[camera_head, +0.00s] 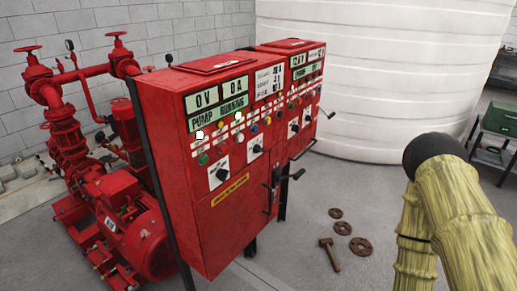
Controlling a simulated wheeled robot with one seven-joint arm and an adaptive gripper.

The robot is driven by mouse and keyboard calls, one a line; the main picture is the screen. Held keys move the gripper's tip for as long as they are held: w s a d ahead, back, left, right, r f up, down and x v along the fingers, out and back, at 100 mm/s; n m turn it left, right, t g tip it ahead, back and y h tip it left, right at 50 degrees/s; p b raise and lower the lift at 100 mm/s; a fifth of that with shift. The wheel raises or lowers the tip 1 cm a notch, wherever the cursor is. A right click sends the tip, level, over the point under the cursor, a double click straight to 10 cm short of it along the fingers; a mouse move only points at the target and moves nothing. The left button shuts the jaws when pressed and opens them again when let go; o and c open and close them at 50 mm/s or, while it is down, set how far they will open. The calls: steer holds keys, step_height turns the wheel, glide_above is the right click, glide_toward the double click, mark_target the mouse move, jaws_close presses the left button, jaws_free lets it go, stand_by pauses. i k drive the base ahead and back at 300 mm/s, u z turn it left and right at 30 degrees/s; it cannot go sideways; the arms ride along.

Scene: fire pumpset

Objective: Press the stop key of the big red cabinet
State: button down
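The big red cabinet (230,210) stands left of centre, its front turned to the right. Its upper front carries displays reading "0V" and "0A", a "PUMP RUNNING" strip (218,114), several small coloured buttons and lamps, and black rotary switches. A green button (203,159) sits low on the near end of the panel. The button labels are too small to read, so I cannot tell which is the stop key. My arm, yellowish with a black rounded joint, is at the right, apart from the cabinet. My gripper is not in view.
A red pump set (115,190) with pipes and valves stands left of the cabinet. A large white tank (385,75) is behind. Black handles (290,175) jut from the cabinet's front. A mallet (329,254) and rusty rings (361,247) lie on the floor. A cart is far right.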

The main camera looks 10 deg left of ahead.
mark_target(223, 148)
steer(key=z, duration=3)
steer(key=k, duration=1.8)
steer(key=u, duration=2.15)
